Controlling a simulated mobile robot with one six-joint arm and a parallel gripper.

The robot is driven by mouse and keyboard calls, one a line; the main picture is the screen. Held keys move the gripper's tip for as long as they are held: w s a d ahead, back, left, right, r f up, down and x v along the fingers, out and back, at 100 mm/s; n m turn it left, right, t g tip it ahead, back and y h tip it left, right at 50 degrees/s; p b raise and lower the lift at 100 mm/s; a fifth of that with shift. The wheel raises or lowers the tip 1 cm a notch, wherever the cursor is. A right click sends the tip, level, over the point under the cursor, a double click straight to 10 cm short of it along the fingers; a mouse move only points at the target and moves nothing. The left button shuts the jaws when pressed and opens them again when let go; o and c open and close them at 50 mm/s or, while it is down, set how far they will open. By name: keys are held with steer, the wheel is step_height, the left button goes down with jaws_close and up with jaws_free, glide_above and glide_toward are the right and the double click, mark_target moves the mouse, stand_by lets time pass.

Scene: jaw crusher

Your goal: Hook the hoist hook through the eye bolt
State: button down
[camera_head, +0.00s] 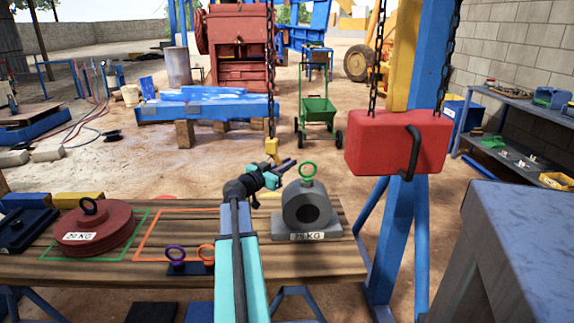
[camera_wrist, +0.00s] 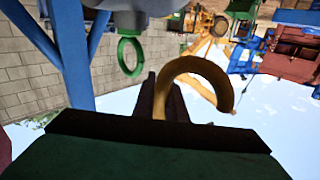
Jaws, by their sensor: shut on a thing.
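The eye bolt, a green ring (camera_head: 307,170), stands upright on top of a grey round weight (camera_head: 309,213) on the wooden bench. It also shows as a green ring in the inverted wrist view (camera_wrist: 131,57). My gripper (camera_head: 289,165) is just left of the ring in the head view. In the wrist view my gripper (camera_wrist: 165,100) is shut on the curved golden hoist hook (camera_wrist: 208,75). The hook's open bend appears apart from the ring. A yellow hook block (camera_head: 271,146) hangs on a chain above my gripper; the hook itself is hidden in the head view.
A red hoist body (camera_head: 392,142) with a dark handle hangs from chains beside the blue post. The bench (camera_head: 300,262) holds red weight discs (camera_head: 93,227) and two small eye bolts, purple (camera_head: 176,254) and orange (camera_head: 206,253). A grey-blue surface (camera_head: 520,245) fills the right front.

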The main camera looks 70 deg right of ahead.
steer(key=s+a+r+b, duration=0.1)
steer(key=s+a+b, duration=0.2)
steer(key=a, duration=0.4)
steer(key=shift+a+r, duration=0.15)
steer(key=shift+a, duration=0.05)
stand_by(1.2)
steer(key=shift+r, duration=0.65)
stand_by(0.8)
steer(key=shift+f, duration=0.1)
steer(key=shift+f+b, duration=1)
steer(key=shift+b, duration=0.35)
steer(key=c, duration=1.7)
jaws_free()
